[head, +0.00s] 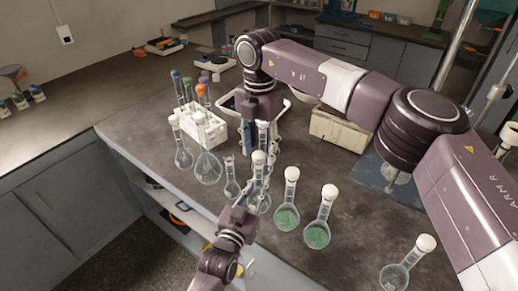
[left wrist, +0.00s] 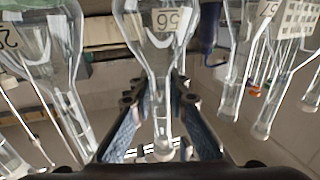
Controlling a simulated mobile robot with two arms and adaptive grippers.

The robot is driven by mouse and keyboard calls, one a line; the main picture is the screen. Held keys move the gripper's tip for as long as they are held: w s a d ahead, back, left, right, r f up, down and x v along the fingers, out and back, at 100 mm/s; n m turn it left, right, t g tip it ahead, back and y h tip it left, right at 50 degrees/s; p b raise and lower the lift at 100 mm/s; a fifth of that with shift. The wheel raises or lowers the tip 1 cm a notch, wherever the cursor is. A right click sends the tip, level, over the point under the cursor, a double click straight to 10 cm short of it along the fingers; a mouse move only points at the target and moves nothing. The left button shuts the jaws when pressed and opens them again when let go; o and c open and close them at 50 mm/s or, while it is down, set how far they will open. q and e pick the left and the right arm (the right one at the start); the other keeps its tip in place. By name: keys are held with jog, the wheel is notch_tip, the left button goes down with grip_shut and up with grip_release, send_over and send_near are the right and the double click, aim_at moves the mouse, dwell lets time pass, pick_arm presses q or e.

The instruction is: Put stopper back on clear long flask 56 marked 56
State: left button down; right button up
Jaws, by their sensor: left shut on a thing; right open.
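The clear long flask 56 shows in the left wrist view (left wrist: 160,55), upside down in the picture, with its label 56 on the body. My left gripper (left wrist: 160,125) has its two fingers on either side of the flask's neck and is shut on it. In the head view my left gripper (head: 257,183) reaches up from below, at the neck of a clear flask (head: 258,204). A white stopper (head: 258,157) shows at the top there; I cannot tell how it sits. My right gripper (head: 261,135) is open just behind it, pointing down, partly hidden.
Two stoppered flasks with green contents (head: 287,215) (head: 317,234) stand to the right. Stoppered clear flasks (head: 208,166) and a white rack (head: 212,128) stand left. A small flask (head: 231,187) is close beside my left gripper. A beige box (head: 338,130) stands behind.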

notch_tip(320, 180, up, 12)
dwell(0.6)
pick_arm(q)
jog(key=c, duration=1.8)
grip_release()
jog(key=v, duration=1.2)
